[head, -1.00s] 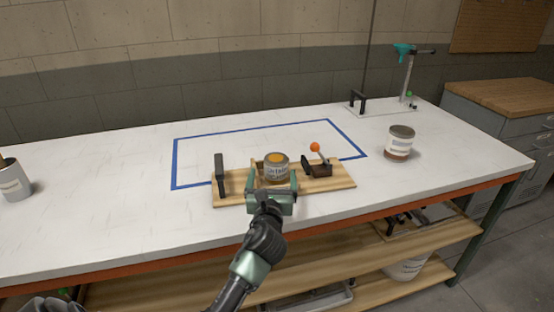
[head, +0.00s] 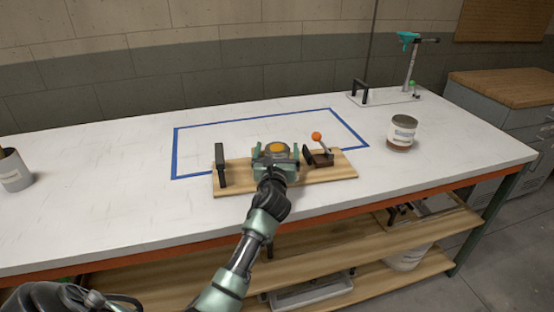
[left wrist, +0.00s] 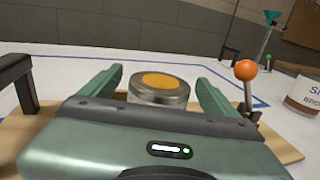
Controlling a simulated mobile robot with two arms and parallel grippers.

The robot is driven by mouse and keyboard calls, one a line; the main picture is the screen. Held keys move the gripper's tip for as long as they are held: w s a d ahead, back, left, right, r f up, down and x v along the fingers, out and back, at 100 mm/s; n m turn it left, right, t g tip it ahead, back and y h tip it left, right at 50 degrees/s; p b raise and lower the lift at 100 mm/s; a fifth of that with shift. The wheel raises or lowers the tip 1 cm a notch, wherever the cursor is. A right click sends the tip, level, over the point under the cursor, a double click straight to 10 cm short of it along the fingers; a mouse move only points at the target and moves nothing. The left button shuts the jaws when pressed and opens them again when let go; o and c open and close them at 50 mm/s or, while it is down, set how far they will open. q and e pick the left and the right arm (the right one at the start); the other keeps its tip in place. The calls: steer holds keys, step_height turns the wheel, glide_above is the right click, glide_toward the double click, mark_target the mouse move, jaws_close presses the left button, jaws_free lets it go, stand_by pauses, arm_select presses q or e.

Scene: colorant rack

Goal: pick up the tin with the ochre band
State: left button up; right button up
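The tin with the ochre disc on its lid (head: 275,147) stands upright on a wooden board (head: 235,187) on the bench. Its side and label are mostly hidden behind my gripper. It also shows in the left wrist view (left wrist: 158,90). My left gripper (head: 276,152) is open, with one finger on each side of the tin. In the left wrist view a narrow gap shows between the tin and each finger. My right gripper is not in view.
A black upright handle (head: 220,166) stands left on the board, and an orange-knobbed lever clamp (head: 322,158) is close to the right. A brown-banded tin (head: 402,133) stands further right. A grey can (head: 14,171) is far left. Blue tape (head: 250,116) outlines clear bench behind.

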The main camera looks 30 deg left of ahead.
arm_select(q)
steer(key=c, duration=1.5)
steer(key=shift+c, duration=0.2)
